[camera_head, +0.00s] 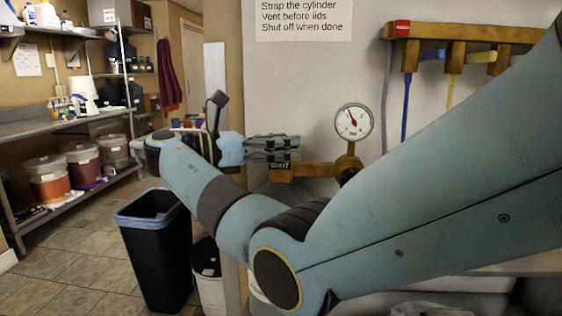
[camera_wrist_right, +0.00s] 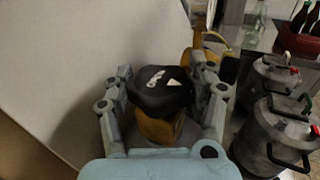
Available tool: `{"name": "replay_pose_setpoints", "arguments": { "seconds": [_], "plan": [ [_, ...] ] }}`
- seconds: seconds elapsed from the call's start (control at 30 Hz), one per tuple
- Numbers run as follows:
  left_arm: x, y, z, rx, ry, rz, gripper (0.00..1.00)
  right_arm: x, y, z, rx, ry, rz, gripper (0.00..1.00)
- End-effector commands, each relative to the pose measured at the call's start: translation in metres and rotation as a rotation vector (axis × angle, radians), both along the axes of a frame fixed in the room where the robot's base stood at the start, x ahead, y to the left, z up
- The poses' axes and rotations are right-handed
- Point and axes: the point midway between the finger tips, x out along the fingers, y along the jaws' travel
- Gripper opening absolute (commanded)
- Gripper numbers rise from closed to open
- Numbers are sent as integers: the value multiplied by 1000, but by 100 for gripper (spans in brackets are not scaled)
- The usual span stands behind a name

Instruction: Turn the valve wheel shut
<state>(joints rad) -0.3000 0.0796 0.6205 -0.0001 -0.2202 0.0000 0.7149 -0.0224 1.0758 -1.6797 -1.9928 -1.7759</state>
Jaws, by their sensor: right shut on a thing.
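The black valve wheel (camera_wrist_right: 161,90) with white lettering and a white arrow sits on a brass body (camera_wrist_right: 158,128) in the right wrist view. The fingers of my right gripper (camera_wrist_right: 161,70) stand on either side of the wheel and are shut on it. In the head view my right gripper (camera_head: 285,149) reaches the brass pipe (camera_head: 312,169) from the left, and the fingers hide the wheel. My left gripper is not in view.
A round gauge (camera_head: 353,121) stands above the brass pipe, near the wall. A wooden rack (camera_head: 440,52) with hoses hangs at upper right. A black bin (camera_head: 155,255) stands on the floor. Metal kegs (camera_wrist_right: 275,135) stand right of the gripper in the wrist view.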

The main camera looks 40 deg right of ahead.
Motion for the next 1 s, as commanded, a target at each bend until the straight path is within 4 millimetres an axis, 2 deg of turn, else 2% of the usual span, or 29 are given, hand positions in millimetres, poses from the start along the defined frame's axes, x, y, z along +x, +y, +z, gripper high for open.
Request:
{"name": "replay_pose_setpoints", "arguments": {
  "seconds": [0.13, 0.57, 0.6, 0.7, 0.77, 1.0],
  "plan": [
    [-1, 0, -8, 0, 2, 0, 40, 0, 0, -3, 2, 0, -16, 25],
    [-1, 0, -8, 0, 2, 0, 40, 0, 0, -1, 2, 2, -21, 25],
    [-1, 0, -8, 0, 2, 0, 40, 0, 0, -1, 2, 2, -21, 63],
    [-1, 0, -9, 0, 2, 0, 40, 0, 0, 0, 2, 1, -21, 76],
    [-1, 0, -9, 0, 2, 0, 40, 0, 0, 0, 2, 1, -21, 82],
    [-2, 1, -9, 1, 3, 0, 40, 0, 0, 0, 1, 1, -21, 82]
  ]
}}
